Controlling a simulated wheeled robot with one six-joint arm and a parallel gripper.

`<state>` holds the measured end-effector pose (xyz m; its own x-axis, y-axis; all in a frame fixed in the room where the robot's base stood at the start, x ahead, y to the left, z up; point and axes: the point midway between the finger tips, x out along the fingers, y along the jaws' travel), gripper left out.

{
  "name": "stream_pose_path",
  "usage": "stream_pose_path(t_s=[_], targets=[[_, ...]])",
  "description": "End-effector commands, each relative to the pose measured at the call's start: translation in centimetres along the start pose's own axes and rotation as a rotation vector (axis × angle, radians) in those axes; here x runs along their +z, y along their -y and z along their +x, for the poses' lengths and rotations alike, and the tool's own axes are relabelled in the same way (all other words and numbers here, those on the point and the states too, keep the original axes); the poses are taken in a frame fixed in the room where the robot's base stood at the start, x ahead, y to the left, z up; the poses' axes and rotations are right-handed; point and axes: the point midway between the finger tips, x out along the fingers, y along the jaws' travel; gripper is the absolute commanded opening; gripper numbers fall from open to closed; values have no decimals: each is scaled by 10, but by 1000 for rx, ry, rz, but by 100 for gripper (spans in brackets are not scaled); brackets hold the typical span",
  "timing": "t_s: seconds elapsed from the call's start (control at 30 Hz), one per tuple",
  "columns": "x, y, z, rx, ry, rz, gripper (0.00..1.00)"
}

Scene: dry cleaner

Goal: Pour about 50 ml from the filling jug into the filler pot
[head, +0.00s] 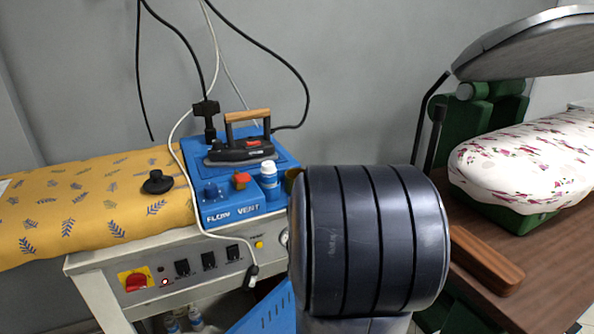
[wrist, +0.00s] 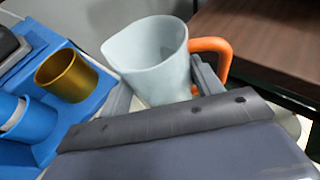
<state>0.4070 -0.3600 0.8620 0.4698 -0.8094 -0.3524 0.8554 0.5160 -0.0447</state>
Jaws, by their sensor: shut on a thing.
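The filling jug (wrist: 160,68), pale grey-blue with an orange handle (wrist: 222,52) on its right, is in the wrist view. My gripper (wrist: 163,90) is shut on it, with a finger on each side of its body. I see into its mouth, but I cannot tell the liquid level or exact tilt. The brass-coloured filler pot (wrist: 68,76) stands open on the blue unit, left of the jug and apart from it in the picture. In the head view only a sliver of the pot (head: 290,182) shows; my arm hides the jug and gripper.
The blue unit (head: 232,214) carries an iron (head: 240,150), a red button (head: 241,180) and a white-and-blue bottle (head: 268,176) near the pot. Cables hang above. A yellow ironing board (head: 95,200) lies left. A brown table (head: 560,245) with a floral press pad (head: 530,165) stands right.

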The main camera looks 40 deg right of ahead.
Motion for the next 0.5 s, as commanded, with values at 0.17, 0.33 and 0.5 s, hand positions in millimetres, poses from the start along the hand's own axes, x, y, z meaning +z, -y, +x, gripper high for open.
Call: stream_pose_path(t_s=[0.17, 0.33, 0.5], targets=[[11, -5, -3, -26, -22, -72, 35], [19, -12, -4, -61, -48, -168, 35], [25, -20, -5, -95, -73, -262, 35]])
